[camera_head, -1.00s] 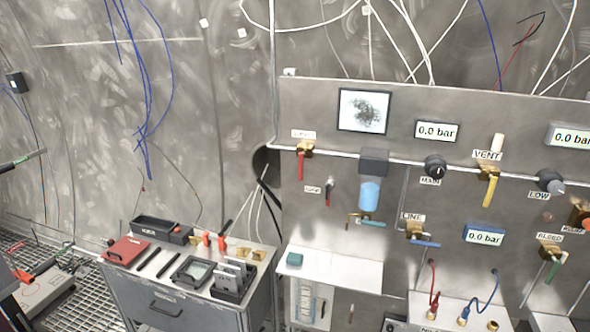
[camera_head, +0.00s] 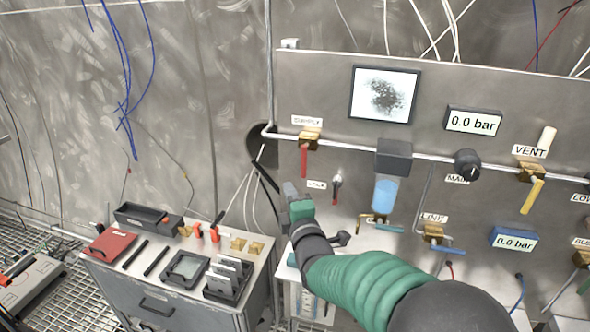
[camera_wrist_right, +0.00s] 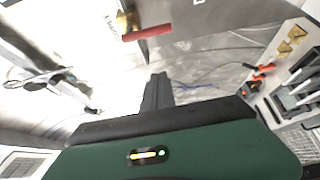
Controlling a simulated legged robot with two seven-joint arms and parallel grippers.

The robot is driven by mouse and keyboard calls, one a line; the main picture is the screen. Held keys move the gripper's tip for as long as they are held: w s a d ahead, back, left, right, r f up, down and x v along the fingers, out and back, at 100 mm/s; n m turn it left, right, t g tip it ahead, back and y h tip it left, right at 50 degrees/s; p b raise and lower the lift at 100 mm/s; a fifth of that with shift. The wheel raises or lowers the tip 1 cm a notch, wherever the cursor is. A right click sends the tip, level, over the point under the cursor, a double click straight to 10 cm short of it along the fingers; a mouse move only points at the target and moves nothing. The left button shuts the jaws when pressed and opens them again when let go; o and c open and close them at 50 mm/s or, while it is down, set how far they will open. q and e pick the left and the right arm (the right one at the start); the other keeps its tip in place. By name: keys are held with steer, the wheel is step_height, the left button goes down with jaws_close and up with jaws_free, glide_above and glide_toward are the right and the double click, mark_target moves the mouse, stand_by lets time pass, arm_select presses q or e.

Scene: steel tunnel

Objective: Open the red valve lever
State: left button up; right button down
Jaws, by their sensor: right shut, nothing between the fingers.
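The red valve lever (camera_head: 304,158) hangs straight down from a brass valve body (camera_head: 308,135) under the SUPPLY label. In the right wrist view the lever (camera_wrist_right: 147,33) shows at the top, with its brass body at its left end. My right gripper (camera_head: 290,189) is just below and slightly left of the lever's lower end in the head view. Its fingers (camera_wrist_right: 157,88) are shut and empty, and a gap shows between them and the lever in the wrist view. My left gripper is not in view.
A smaller valve (camera_head: 337,182) with a red part sits right of the lever. A pipe (camera_head: 360,148) runs across the panel. A filter with a blue bowl (camera_head: 384,194) hangs further right. A tool cart (camera_head: 190,300) stands at the lower left.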

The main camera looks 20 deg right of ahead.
mark_target(305, 160)
steer(key=w+d+p, duration=0.5)
steer(key=w, duration=0.3)
steer(key=shift+w+f, duration=0.25)
steer(key=shift+w, duration=0.15)
steer(key=shift+w+a, duration=0.1)
steer(key=shift+w, duration=0.1)
